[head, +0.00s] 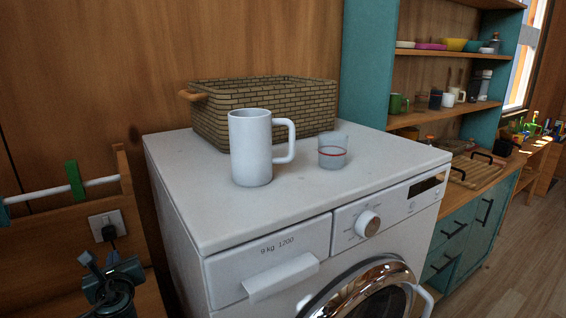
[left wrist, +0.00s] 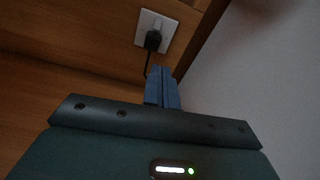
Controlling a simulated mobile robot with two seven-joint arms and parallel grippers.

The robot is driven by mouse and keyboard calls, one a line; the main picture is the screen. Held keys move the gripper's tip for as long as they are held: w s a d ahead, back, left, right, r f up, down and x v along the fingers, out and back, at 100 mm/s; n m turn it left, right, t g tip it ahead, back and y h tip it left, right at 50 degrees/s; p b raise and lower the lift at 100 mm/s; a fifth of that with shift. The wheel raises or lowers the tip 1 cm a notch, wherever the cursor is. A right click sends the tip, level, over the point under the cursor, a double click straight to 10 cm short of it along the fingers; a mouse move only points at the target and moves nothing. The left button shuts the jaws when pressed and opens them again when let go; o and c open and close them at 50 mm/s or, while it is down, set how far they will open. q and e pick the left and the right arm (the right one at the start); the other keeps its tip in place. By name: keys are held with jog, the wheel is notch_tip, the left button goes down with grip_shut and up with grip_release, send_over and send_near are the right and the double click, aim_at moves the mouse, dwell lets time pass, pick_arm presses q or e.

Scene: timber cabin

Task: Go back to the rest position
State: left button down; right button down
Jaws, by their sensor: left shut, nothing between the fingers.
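My left gripper (head: 113,268) is at the lower left of the head view, low beside the left side of the white washing machine (head: 190,222). In the left wrist view its two blue fingers (left wrist: 162,86) are together with nothing between them. They point towards a wall socket (left wrist: 155,30) with a black plug. The gripper holds nothing and is apart from the items on the machine. My right gripper is not in either view.
On the machine stand a white mug (head: 251,150), a clear glass with a red line (head: 333,153) and a woven basket (head: 300,98). A wooden rack with a white rail (head: 100,182) is on the left. Teal shelves (head: 370,60) stand at the right.

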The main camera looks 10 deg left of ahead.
pick_arm(q)
jog(key=s+d+f+n+g+h, duration=0.1)
jog(key=s+d+f+n+h, duration=0.1)
jog(key=s+d+f+n, duration=0.2)
jog(key=s+d+f+n+g+h, duration=0.1)
jog(key=s+d+f+n+g, duration=0.1)
jog(key=s+d+f+n, duration=0.2)
jog(key=s+d+f+n+g+h, duration=0.2)
jog(key=s+d+f+n, duration=0.1)
jog(key=d, duration=0.4)
jog(key=shift+s+d+f+n+h, duration=0.2)
jog(key=shift+s+f, duration=0.15)
jog(key=shift+s, duration=0.2)
jog(key=shift+s+d+f+n+h, duration=0.1)
jog(key=shift+s+d+f+n, duration=0.1)
jog(key=shift+s+f, duration=0.25)
jog(key=s+d+f+n+g+h, duration=0.1)
jog(key=s+d+n+g+h, duration=0.2)
jog(key=s+n, duration=0.45)
jog(key=s+d+n+g+h, duration=0.1)
jog(key=s+d+n+h, duration=0.1)
jog(key=s+d+n, duration=0.55)
jog(key=w+d+f+m+t+h, duration=0.2)
jog(key=w+d+f+t+h, duration=0.1)
jog(key=f+t, duration=0.3)
jog(key=shift+w+d+f+m+t, duration=0.4)
jog(key=shift+w+d, duration=0.2)
jog(key=shift+w, duration=0.25)
jog(key=c, duration=2.1)
grip_release()
